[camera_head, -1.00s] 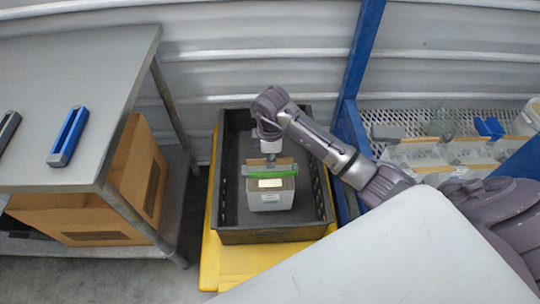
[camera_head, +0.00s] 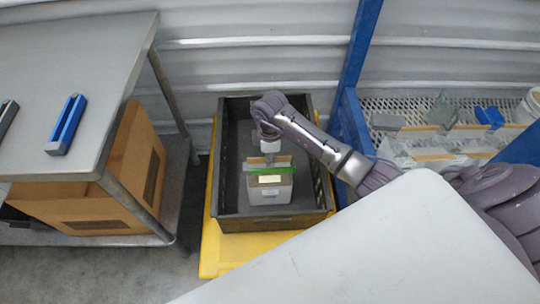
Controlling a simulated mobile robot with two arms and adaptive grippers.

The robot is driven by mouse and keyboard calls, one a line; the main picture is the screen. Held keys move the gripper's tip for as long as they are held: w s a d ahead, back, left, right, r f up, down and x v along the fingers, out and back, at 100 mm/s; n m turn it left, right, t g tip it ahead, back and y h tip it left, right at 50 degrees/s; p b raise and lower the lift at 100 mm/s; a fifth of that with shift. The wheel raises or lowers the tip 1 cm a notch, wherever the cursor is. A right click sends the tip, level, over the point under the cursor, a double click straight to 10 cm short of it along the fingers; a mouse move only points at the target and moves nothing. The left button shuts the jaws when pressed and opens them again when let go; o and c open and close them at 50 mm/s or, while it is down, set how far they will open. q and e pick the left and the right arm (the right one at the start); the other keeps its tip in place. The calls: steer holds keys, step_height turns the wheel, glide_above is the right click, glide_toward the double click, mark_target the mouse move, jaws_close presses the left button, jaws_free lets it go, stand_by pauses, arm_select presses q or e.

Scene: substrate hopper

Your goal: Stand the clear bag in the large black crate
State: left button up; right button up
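The large black crate (camera_head: 228,205) stands on a yellow base beside the blue rack post. Inside it, a pale bag (camera_head: 269,194) with a green clip along its top and a label on its front stands roughly upright. Its walls look whitish, and I cannot tell how clear they are. My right gripper (camera_head: 269,160) reaches in from the right, pointing down at the middle of the clip. Its fingertips are too small and blurred to show whether they grip. I cannot tell whether the bag's bottom touches the crate floor. My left gripper is out of view.
A yellow base (camera_head: 228,262) lies under the crate. A grey table (camera_head: 85,30) with a blue clip (camera_head: 67,125) stands at left, with a cardboard box (camera_head: 115,195) below. The rack (camera_head: 400,105) at right holds several bags. A pale grey surface (camera_head: 370,250) fills the lower right.

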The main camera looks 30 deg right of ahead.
steer(key=shift+o, duration=0.2)
steer(key=shift+r, duration=0.1)
step_height(320, 180, up, 12)
stand_by(0.5)
stand_by(0.4)
